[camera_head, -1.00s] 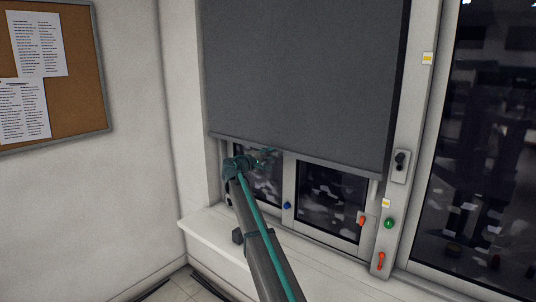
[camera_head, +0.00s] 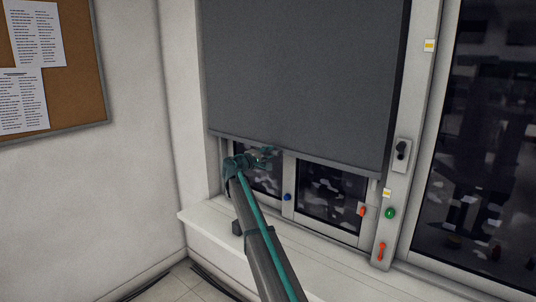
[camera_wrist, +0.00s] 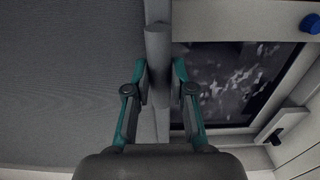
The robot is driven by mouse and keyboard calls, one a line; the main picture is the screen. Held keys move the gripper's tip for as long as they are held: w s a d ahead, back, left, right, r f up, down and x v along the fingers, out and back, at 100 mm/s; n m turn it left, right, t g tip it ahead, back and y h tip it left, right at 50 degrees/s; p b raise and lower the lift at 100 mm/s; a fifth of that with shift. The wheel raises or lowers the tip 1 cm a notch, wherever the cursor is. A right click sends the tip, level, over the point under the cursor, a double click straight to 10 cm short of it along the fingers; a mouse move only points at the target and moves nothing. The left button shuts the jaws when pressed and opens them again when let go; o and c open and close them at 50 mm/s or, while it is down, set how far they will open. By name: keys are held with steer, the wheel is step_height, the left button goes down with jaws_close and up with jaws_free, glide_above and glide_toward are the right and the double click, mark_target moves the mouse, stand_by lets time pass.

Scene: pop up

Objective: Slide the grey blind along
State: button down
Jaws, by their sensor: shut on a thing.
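The grey blind (camera_head: 305,75) hangs over the upper part of the window, with its bottom bar (camera_head: 320,162) above the lower panes. In the wrist view the blind (camera_wrist: 70,80) fills the left side, and its rounded bottom bar (camera_wrist: 158,62) runs between my fingers. My gripper (camera_head: 265,154) is at the left half of the bar. In the wrist view my gripper (camera_wrist: 159,75) has one teal finger on each side of the bar and is shut on it. The exact contact of the fingertips is hard to see.
Below the blind are dark panes (camera_head: 330,195), a blue knob (camera_head: 287,197), a red handle (camera_head: 362,209) and a green button (camera_head: 390,213). A white sill (camera_head: 215,225) runs underneath. A corkboard (camera_head: 80,75) hangs on the left wall.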

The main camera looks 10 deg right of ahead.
step_height(320, 180, down, 8)
steer(key=b, duration=0.4)
steer(key=shift+b, duration=0.4)
steer(key=c, duration=0.9)
jaws_free()
steer(key=shift+r, duration=0.15)
